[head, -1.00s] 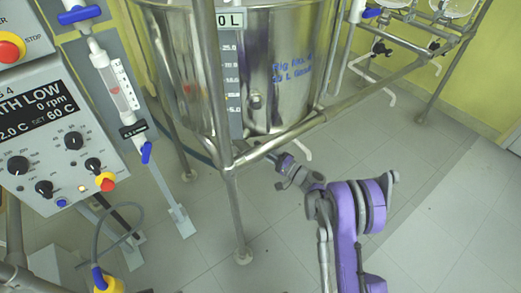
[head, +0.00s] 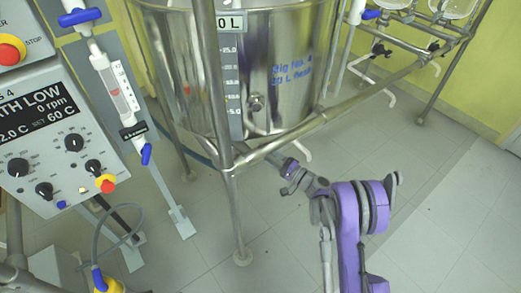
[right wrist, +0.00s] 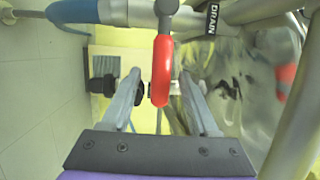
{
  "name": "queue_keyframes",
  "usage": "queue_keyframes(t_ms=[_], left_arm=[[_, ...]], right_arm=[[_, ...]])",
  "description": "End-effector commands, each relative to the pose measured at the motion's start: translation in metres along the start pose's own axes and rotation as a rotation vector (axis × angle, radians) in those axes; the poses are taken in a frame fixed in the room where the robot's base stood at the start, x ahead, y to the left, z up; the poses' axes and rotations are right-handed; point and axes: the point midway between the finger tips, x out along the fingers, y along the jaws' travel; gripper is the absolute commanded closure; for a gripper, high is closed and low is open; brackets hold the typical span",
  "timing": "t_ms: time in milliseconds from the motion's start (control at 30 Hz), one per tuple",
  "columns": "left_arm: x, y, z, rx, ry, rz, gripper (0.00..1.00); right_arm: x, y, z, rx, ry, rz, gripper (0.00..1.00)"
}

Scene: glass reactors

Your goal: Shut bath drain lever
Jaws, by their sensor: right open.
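The drain lever (right wrist: 162,72) is a red handle below a grey valve body, beside a label reading DRAIN (right wrist: 212,18). In the right wrist view it hangs down across the gap between the two fingers of my right gripper (right wrist: 160,84). The fingers are apart, with one on each side of the lever; I cannot tell whether either touches it. My left gripper is not in view.
A tubular steel frame (head: 228,205) surrounds the bath, with a rail close above my right wrist. A control panel (head: 55,130) stands at the left. A blue-covered hose (right wrist: 75,11) runs into the valve. Tiled floor (head: 430,220) is clear at the right.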

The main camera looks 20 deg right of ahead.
Motion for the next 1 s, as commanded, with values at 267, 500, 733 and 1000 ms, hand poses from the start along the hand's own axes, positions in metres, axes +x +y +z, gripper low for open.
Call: queue_keyframes(t_ms=[267,500,733,1000], left_arm=[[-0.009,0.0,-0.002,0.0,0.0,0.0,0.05],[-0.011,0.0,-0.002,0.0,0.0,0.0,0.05],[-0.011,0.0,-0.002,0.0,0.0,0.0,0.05],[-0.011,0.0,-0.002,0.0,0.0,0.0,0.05]], right_arm=[[-0.057,-0.001,-0.001,0.0,0.003,0.0,0.39],[-0.081,0.0,0.0,0.0,0.001,0.0,0.39],[-0.083,0.0,0.0,0.0,0.0,0.0,0.39],[-0.083,0.0,0.0,0.001,0.0,0.0,0.39]])
